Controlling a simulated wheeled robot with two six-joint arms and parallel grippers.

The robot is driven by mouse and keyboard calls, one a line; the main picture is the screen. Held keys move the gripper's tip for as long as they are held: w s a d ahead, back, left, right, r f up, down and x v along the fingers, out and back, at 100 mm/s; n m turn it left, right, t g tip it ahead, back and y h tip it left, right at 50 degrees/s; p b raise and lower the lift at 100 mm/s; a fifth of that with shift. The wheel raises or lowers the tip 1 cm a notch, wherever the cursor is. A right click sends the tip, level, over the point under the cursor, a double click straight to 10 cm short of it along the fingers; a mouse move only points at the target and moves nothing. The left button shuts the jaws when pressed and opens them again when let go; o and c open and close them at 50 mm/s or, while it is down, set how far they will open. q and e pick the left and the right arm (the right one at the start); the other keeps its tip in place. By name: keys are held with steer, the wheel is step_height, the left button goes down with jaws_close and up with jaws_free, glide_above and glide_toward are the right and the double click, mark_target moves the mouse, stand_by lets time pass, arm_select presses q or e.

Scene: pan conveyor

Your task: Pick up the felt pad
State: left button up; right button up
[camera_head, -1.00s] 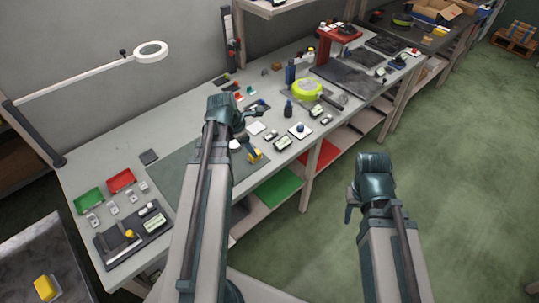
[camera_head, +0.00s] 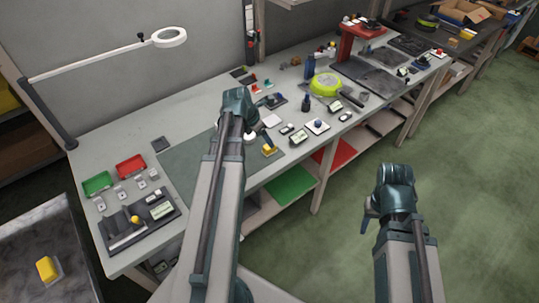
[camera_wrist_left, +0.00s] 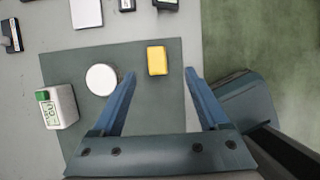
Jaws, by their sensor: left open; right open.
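I cannot tell for certain which piece is the felt pad. A white round disc (camera_wrist_left: 102,79) lies on the grey-green mat (camera_wrist_left: 60,66), left of my left gripper (camera_wrist_left: 160,74) in the left wrist view. The left gripper is open and empty, pointing down over the mat. A yellow block (camera_wrist_left: 157,60) shows between and just beyond its fingertips. My right gripper (camera_head: 368,216) is open over the floor, away from the bench.
Red (camera_head: 131,165) and green (camera_head: 97,183) trays sit at the bench's left. A magnifier lamp (camera_head: 169,38) overhangs the back. Small items crowd the bench to the right.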

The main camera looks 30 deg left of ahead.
mark_target(269, 149)
arm_select(q)
steer(key=shift+b+x, duration=0.8)
steer(key=shift+x, duration=0.6)
arm_select(e)
steer(key=shift+f, duration=1.3)
arm_select(q)
steer(key=b+x, duration=0.5)
steer(key=shift+w+a+f, duration=0.15)
steer(key=shift+a, duration=0.15)
arm_select(e)
step_height(269, 149, down, 5)
steer(key=shift+r, duration=0.1)
arm_select(q)
jaws_close()
